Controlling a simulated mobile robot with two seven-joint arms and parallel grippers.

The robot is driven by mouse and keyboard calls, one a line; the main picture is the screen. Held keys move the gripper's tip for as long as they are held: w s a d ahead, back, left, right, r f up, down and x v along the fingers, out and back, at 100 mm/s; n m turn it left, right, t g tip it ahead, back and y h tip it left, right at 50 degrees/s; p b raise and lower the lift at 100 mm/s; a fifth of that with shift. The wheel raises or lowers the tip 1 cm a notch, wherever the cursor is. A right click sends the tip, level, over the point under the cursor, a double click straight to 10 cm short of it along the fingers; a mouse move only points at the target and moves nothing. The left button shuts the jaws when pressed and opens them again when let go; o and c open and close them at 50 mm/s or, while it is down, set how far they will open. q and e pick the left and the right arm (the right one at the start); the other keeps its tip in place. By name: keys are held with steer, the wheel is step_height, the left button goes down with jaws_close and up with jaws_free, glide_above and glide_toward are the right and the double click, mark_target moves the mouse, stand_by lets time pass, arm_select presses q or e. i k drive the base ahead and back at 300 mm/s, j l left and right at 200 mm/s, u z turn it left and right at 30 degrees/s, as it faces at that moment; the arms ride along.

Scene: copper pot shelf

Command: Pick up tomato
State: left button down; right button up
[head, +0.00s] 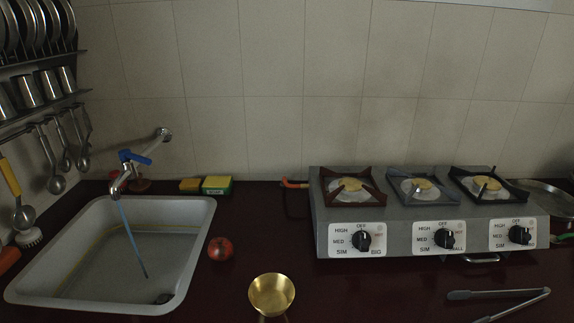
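A red tomato (220,248) sits on the dark red counter, just right of the sink's right rim in the head view. It stands clear of other things, with nothing touching it. Neither of my grippers shows in the head view.
The sink (205,215) with a running tap (125,172) lies left. A brass bowl (271,295) stands front right of the tomato. A three-burner stove (430,235) is at right, with tongs (498,300) before it. Sponges (217,183) lie behind. Utensils (55,180) hang at left.

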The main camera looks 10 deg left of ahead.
mark_target(220, 249)
steer(key=l+u, duration=0.2)
steer(key=u, duration=0.7)
